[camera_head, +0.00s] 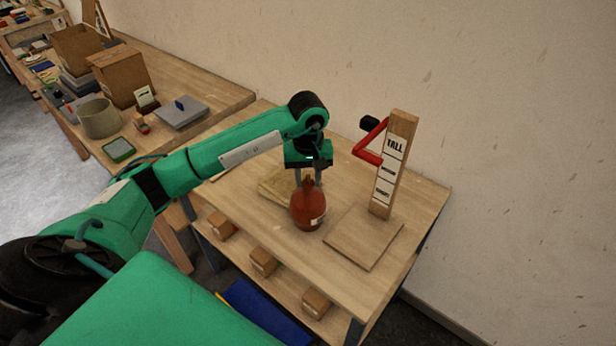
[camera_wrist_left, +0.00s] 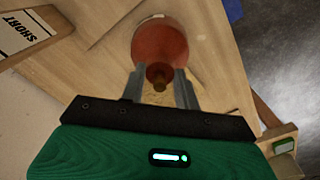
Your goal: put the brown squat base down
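The brown squat base (camera_head: 308,209) is a rounded reddish-brown body with a narrow neck and a pale label. It is upright at the table, left of the square wooden board; I cannot tell whether its bottom touches the tabletop. My left gripper (camera_head: 308,179) points down from above, with a finger on each side of the neck. In the left wrist view the base (camera_wrist_left: 160,45) sits between the fingertips of my left gripper (camera_wrist_left: 160,78), which appear closed on its neck. My right gripper is out of view.
A flat wooden piece (camera_head: 275,186) lies behind the base. Wooden blocks (camera_head: 263,261) sit below the table's front edge. A cluttered bench with boxes (camera_head: 120,76) is at left.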

